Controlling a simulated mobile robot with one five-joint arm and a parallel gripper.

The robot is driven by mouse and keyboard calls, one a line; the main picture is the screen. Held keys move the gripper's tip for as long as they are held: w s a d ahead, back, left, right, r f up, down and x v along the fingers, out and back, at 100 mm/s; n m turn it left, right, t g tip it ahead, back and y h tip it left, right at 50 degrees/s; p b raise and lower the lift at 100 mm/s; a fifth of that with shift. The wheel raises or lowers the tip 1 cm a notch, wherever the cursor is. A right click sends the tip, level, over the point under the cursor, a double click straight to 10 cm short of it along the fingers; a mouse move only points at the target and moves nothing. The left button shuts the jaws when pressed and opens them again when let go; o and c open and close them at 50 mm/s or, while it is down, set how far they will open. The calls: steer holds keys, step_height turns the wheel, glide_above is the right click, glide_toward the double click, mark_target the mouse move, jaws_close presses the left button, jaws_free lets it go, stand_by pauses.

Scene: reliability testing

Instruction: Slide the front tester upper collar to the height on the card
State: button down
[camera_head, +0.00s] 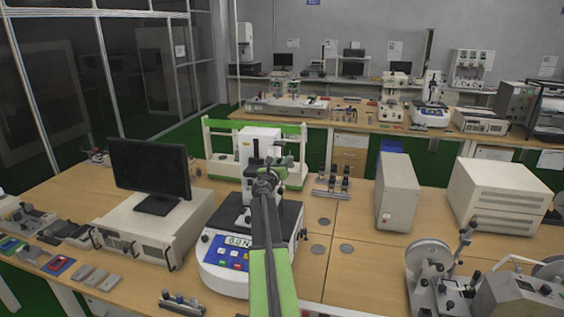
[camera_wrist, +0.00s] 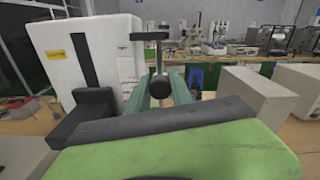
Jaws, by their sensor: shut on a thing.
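The front tester (camera_head: 222,270) has a white and blue base with a display reading about 0.0 N, and a white upright column (camera_head: 259,139). Its column also fills the left of the wrist view (camera_wrist: 105,50), with a dark vertical slot. My gripper (camera_head: 266,180) is in front of the column. In the wrist view, its greenish fingers (camera_wrist: 159,84) are shut on a round black knob (camera_wrist: 158,92), which appears to belong to the upper collar. A dark bracket (camera_wrist: 149,37) is just above the knob. My arm hides part of the tester. I cannot make out the height card.
A black monitor (camera_head: 150,170) stands on a white unit at the left. A green-and-white frame (camera_head: 300,160) is behind the tester. White boxes (camera_head: 397,190) and a reel machine (camera_head: 430,265) stand at the right. Small parts lie along the front left edge.

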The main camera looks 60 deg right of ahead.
steer(key=c, duration=1.2)
jaws_free()
steer(key=shift+w+a, duration=0.1)
steer(key=shift+w, duration=0.2)
steer(key=shift+o, duration=0.4)
steer(key=shift+s, duration=0.1)
steer(key=shift+s+a, duration=0.1)
steer(key=v, duration=1.7)
